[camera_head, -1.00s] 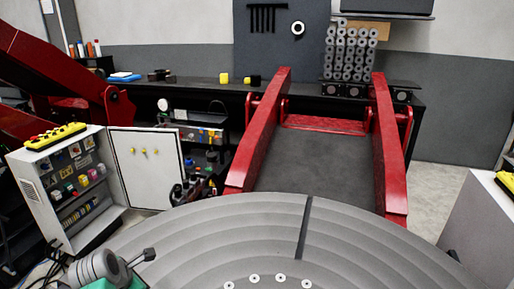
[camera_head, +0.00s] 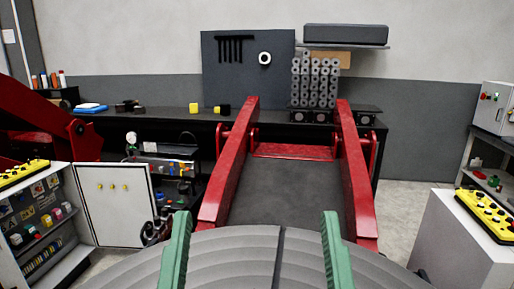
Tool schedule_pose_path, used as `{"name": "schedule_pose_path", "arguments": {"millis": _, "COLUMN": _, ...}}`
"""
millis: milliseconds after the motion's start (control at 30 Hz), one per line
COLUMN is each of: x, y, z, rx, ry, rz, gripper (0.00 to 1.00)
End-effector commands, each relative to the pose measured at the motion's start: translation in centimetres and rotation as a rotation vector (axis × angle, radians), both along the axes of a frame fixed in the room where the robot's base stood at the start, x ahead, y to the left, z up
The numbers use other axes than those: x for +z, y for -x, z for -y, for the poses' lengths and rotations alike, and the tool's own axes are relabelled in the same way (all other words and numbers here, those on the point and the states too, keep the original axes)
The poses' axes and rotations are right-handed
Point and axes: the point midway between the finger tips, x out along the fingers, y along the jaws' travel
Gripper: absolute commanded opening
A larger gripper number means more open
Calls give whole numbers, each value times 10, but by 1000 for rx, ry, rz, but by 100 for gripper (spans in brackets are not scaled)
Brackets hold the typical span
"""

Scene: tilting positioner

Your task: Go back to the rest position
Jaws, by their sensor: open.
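My gripper (camera_head: 253,240) shows at the bottom of the head view as two green fingers set wide apart. It is open, with nothing between the fingers. The fingers stand in front of the grey round positioner table (camera_head: 240,262), whose dark slot runs between them. Whether the fingertips touch the table cannot be told. The rest of my arm is out of view.
A red tilting frame (camera_head: 228,165) with a dark plate stands behind the table. An open white control cabinet (camera_head: 123,205) is at left. A white pedestal with a yellow button box (camera_head: 488,214) is at right. A black bench (camera_head: 160,122) runs along the back wall.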

Motion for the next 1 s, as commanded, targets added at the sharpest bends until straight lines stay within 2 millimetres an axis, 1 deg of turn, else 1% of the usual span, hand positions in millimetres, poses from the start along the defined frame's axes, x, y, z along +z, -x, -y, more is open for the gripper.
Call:
{"name": "schedule_pose_path", "arguments": {"millis": 33, "x": 47, "y": 0, "z": 0, "rx": 1, "ry": 0, "rz": 0, "gripper": 94}}
{"name": "schedule_pose_path", "arguments": {"millis": 167, "x": 108, "y": -1, "z": -1, "rx": 5, "ry": -2, "rz": -2, "gripper": 94}}
{"name": "schedule_pose_path", "arguments": {"millis": 200, "x": 127, "y": -1, "z": -1, "rx": 6, "ry": -4, "rz": -3, "gripper": 94}}
{"name": "schedule_pose_path", "arguments": {"millis": 300, "x": 169, "y": -1, "z": -2, "rx": 10, "ry": -5, "rz": -4, "gripper": 94}}
{"name": "schedule_pose_path", "arguments": {"millis": 400, "x": 196, "y": -2, "z": -2, "rx": 12, "ry": -7, "rz": -5, "gripper": 94}}
{"name": "schedule_pose_path", "arguments": {"millis": 467, "x": 204, "y": -2, "z": -3, "rx": 13, "ry": -8, "rz": -6, "gripper": 94}}
{"name": "schedule_pose_path", "arguments": {"millis": 533, "x": 209, "y": -2, "z": -3, "rx": 14, "ry": -8, "rz": -6, "gripper": 94}}
{"name": "schedule_pose_path", "arguments": {"millis": 1000, "x": 205, "y": -2, "z": -3, "rx": 14, "ry": -8, "rz": -6, "gripper": 94}}
